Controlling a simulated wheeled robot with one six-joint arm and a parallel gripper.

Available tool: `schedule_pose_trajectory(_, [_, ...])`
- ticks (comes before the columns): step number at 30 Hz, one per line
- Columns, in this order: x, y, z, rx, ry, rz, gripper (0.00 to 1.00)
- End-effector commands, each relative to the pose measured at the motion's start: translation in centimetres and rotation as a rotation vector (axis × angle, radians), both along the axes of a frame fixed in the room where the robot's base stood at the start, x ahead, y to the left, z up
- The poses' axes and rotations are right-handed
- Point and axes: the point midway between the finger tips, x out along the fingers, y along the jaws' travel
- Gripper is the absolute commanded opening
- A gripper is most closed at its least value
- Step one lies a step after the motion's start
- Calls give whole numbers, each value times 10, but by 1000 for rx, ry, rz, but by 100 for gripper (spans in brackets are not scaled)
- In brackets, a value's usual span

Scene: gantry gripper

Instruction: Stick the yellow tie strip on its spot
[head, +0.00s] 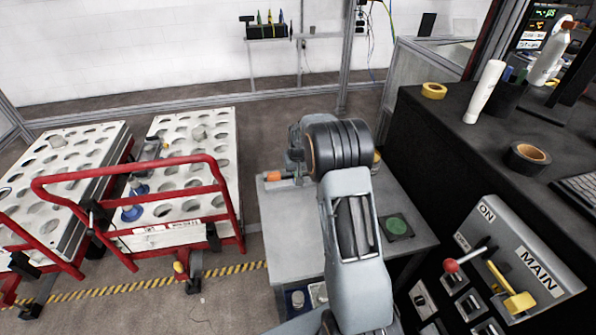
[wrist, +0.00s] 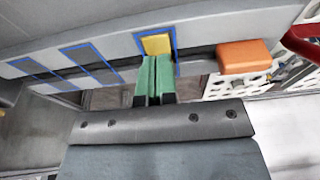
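In the wrist view the yellow tie strip (wrist: 156,44) shows at the tips of my green-padded gripper (wrist: 155,62). The fingers are close together and appear shut on its near edge. The strip overlaps a blue-outlined spot (wrist: 176,50) on a grey surface. I cannot tell whether it touches that surface. Two more blue outlines (wrist: 92,62) (wrist: 36,72) lie to the left and look empty. In the head view my arm hides the gripper and strip.
An orange block (wrist: 245,56) sits right of the strip; an orange end (head: 272,176) also shows beside my arm in the head view. A red-railed cart (head: 165,166) stands left, a black bench (head: 440,140) right.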

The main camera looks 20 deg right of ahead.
Motion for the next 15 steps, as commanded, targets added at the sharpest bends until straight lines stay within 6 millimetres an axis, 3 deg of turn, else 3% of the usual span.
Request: schedule_pose_trajectory(15, [0, 0, -6, 0, 0, 0, 0])
